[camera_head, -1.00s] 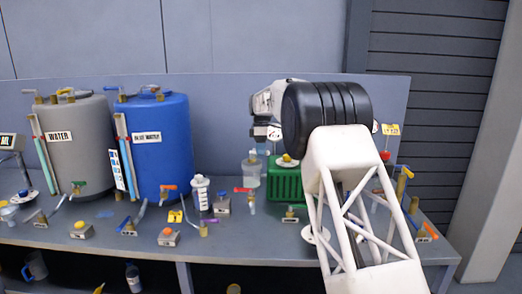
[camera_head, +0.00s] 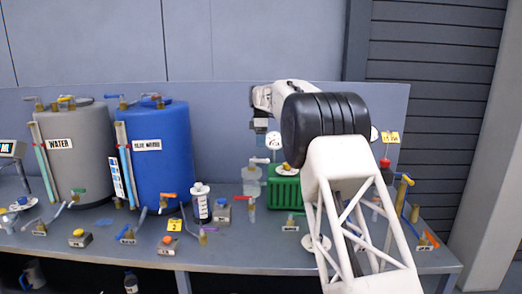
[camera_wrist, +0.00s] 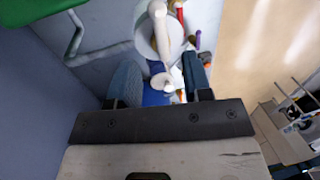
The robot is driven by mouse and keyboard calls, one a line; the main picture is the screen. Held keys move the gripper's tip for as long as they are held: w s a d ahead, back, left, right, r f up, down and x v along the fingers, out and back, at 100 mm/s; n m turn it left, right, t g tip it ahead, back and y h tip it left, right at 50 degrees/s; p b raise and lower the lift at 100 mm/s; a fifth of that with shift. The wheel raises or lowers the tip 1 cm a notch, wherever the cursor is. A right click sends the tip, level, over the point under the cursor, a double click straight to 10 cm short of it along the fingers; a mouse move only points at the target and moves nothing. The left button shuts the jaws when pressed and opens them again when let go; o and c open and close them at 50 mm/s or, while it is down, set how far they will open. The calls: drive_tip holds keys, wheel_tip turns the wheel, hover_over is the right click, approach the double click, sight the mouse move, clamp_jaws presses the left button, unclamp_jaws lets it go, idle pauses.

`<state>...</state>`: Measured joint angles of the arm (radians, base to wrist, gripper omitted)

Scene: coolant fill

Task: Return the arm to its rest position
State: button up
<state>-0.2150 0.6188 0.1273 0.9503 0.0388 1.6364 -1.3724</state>
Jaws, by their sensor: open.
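My gripper (camera_head: 259,140) hangs at the end of my white and black arm, above the bench and left of the green box. It points down and appears empty. In the wrist view, its two blue-grey fingers (camera_wrist: 160,85) are apart. Beyond them are a white round piece with a white rod (camera_wrist: 158,40) and some small blue and red parts. I cannot tell exactly what these are. A clear container (camera_head: 251,180) with a white-handled valve stands on the bench below my gripper, apart from it. My forearm hides part of the bench's right side.
The grey WATER tank (camera_head: 78,165) and the blue tank (camera_head: 160,170) stand at left. The green box (camera_head: 284,190) is beside my arm. Several small valves and button boxes, and a white-capped bottle (camera_head: 201,205), are spread over the grey bench (camera_head: 115,253).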

drive_tip(key=shift+w+r, duration=0.15)
drive_tip(key=shift+r, duration=0.35)
drive_tip(key=s+d+r+m+t, duration=0.1)
drive_tip(key=s+d+r+m, duration=0.3)
drive_tip(key=s, duration=0.7)
drive_tip(key=s+d+r+m+t, duration=0.1)
drive_tip(key=s+d+r+m, duration=0.1)
drive_tip(key=s+d, duration=0.75)
drive_tip(key=s+d+r+m+t, duration=0.1)
drive_tip(key=s+d+r+m, duration=0.15)
drive_tip(key=s, duration=1.15)
drive_tip(key=s+d+f+m, duration=0.2)
drive_tip(key=s+f, duration=0.3)
drive_tip(key=s, duration=0.8)
drive_tip(key=s+d+f+m+t, duration=0.1)
drive_tip(key=s+d+f+m, duration=0.2)
drive_tip(key=s, duration=1)
drive_tip(key=s+d+f+m, duration=0.2)
drive_tip(key=s+f+m, duration=0.3)
drive_tip(key=s, duration=0.8)
wheel_tip(320, 180, down, 4)
drive_tip(key=shift+d+r+t, duration=0.15)
drive_tip(key=shift+d+t, duration=0.1)
drive_tip(key=shift+t, duration=0.15)
